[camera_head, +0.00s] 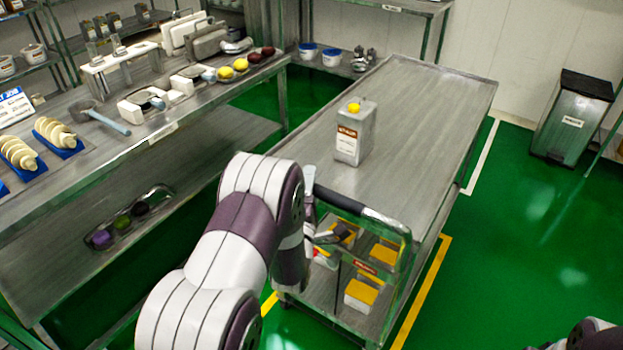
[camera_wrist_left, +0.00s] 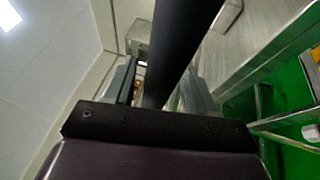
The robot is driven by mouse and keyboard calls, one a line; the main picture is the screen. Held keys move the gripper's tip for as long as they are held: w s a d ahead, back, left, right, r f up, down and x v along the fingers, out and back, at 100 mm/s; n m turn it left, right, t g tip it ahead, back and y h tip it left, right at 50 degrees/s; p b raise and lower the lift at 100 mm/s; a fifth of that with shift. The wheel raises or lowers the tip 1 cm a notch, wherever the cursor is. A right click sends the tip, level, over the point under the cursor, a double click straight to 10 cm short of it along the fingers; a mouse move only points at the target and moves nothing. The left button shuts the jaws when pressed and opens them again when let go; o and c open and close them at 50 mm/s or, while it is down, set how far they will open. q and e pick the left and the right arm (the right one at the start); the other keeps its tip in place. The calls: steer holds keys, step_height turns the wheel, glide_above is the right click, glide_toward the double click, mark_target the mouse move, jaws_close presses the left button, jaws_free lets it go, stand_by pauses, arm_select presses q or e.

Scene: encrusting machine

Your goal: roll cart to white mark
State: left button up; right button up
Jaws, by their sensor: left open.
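The metal cart (camera_head: 425,100) stands in the middle of the head view, its long top running away from me. Its black push handle (camera_head: 355,208) is at the near end. My left gripper (camera_head: 322,236) is at the left part of this handle. In the left wrist view, the dark handle bar (camera_wrist_left: 182,45) passes between the two open fingers (camera_wrist_left: 160,88); I cannot tell whether they touch it. A white mark (camera_head: 482,158) lies on the green floor right of the cart's far part. A yellow mark (camera_head: 421,290) runs beside the cart's near end. My right gripper is out of view.
A metal can with a yellow cap (camera_head: 353,132) stands on the cart top. Yellow-topped boxes (camera_head: 362,292) sit on its lower shelf. A workbench (camera_head: 150,150) lines the left. A bin (camera_head: 572,118) stands at the right back. Green floor right of the cart is clear.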

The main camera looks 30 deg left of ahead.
arm_select(q)
steer(key=shift+w+a+r, duration=0.15)
steer(key=shift+w+a, duration=0.05)
steer(key=shift+w, duration=0.4)
jaws_close()
